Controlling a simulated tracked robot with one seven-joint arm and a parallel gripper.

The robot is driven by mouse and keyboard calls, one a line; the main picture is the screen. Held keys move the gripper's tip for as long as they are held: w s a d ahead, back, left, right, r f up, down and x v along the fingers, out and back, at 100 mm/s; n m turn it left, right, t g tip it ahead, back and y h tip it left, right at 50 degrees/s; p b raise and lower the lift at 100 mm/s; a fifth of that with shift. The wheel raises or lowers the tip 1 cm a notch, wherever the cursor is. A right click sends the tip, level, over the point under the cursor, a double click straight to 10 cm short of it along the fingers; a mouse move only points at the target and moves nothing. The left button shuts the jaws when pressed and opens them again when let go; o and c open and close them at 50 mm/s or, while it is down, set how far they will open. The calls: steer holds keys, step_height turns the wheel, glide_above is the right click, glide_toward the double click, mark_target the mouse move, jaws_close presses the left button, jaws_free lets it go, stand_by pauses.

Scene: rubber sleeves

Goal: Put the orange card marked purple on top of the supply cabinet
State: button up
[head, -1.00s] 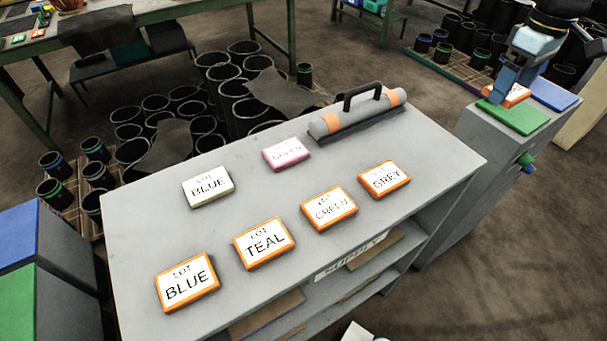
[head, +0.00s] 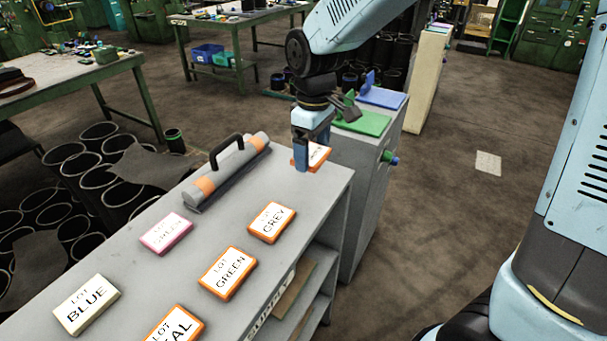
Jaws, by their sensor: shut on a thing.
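My gripper (head: 313,160) is shut on an orange-edged card (head: 316,153) with a white face, its lettering too small and covered to read. It hangs near the far right end of the grey supply cabinet (head: 328,190); I cannot tell its height or whether it is over the top. On the cabinet top lie orange cards marked GREY (head: 271,222), GREEN (head: 227,271) and one partly cut off, ending in "AL" (head: 176,326). A pink card (head: 166,233) and a cream card marked BLUE (head: 87,304) lie there too.
A grey roller-like tool with a black handle (head: 227,172) lies along the cabinet's back edge. A narrow grey stand with green (head: 365,122) and blue (head: 382,97) pads is just beyond. The cabinet top's far right end looks bare.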

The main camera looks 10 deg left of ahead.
mark_target(305, 185)
steer(key=shift+s+a+f, duration=0.35)
steer(key=shift+s+f, duration=0.15)
steer(key=shift+f, duration=0.25)
steer(key=shift+s+a+f, duration=0.35)
steer(key=shift+s+f, duration=0.15)
steer(key=shift+f, duration=1.75)
steer(key=shift+f, duration=0.1)
steer(key=o, duration=0.8)
step_height(305, 185, up, 12)
steer(key=shift+r, duration=0.15)
